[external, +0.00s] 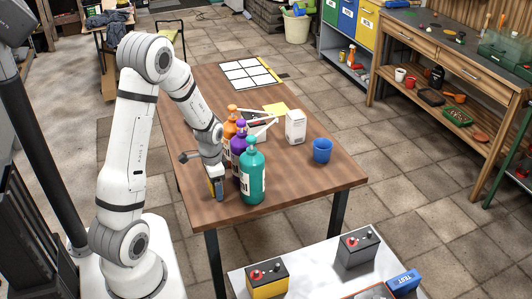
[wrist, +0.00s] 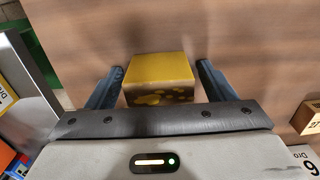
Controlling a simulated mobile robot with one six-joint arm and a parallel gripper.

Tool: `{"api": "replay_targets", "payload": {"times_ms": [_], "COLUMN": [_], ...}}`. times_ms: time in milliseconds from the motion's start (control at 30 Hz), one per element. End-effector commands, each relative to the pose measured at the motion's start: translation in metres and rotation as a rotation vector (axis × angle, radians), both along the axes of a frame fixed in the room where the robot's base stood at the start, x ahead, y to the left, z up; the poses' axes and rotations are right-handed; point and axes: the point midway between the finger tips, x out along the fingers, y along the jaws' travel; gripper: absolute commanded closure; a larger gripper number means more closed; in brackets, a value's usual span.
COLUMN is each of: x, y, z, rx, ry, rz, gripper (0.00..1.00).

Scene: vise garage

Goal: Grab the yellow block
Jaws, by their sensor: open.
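The yellow block (wrist: 160,72) is a small cube with a plain yellow top and a darker, patterned side, sitting on the wooden table. In the wrist view it lies between the two dark fingers of my gripper (wrist: 160,88), with a narrow gap on each side. My gripper is open and points down at the table. In the external view my gripper (external: 216,189) is low at the table's near left part, beside the bottles.
Teal (external: 252,172), purple (external: 239,143) and orange (external: 231,122) pump bottles stand close to the right of my gripper. A white-marked panel (external: 249,73) lies at the far end.

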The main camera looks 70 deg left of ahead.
Motion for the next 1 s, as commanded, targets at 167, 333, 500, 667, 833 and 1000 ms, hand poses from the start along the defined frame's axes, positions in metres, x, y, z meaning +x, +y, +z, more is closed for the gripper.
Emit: {"api": "replay_targets", "payload": {"times_ms": [167,333,500,667,833,1000], "x": [0.0001,0.0001,0.0002,0.0002,0.0002,0.0004], "y": [-0.0001,-0.0001,-0.0001,0.0000,0.0000,0.0002], "z": [0.0002,0.0004,0.0005,0.0005,0.0007,0.0028], "rx": [0.000,0.000,0.000,0.000,0.000,0.001], "ry": [0.000,0.000,0.000,0.000,0.000,-0.001], "rz": [0.000,0.000,0.000,0.000,0.000,0.000], "gripper": [0.24,0.38,0.52,0.65,0.72,0.72]}}
